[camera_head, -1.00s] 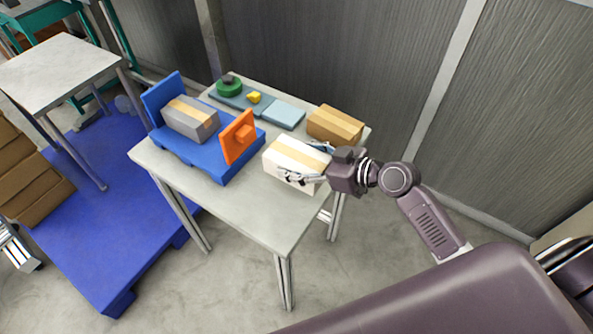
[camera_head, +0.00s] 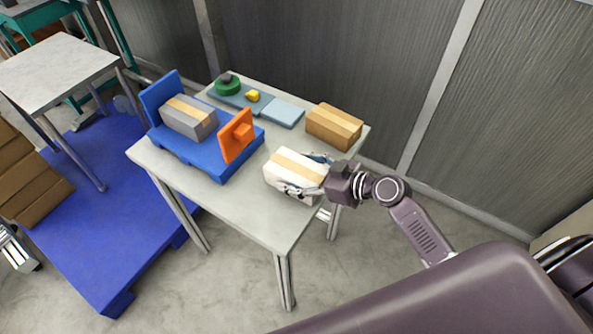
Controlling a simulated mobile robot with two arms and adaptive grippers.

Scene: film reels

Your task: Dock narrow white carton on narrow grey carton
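The narrow white carton (camera_head: 281,182) with a tan tape strip is at the right front edge of the grey table. My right gripper (camera_head: 307,173) reaches in from the right, its fingers along the near and far sides of the carton; it looks shut on it. Whether the carton touches the tabletop is hard to tell. The narrow grey carton (camera_head: 187,124), also with tan tape, sits on a blue base (camera_head: 205,161) between a blue upright plate (camera_head: 160,93) and an orange plate (camera_head: 237,137). My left gripper is not in view.
A brown carton (camera_head: 334,127) stands behind the white one. A blue-grey board (camera_head: 283,112) with a green round part (camera_head: 227,86) and a yellow piece (camera_head: 252,96) lies at the back. The table's front (camera_head: 235,205) is clear. A corrugated wall is behind.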

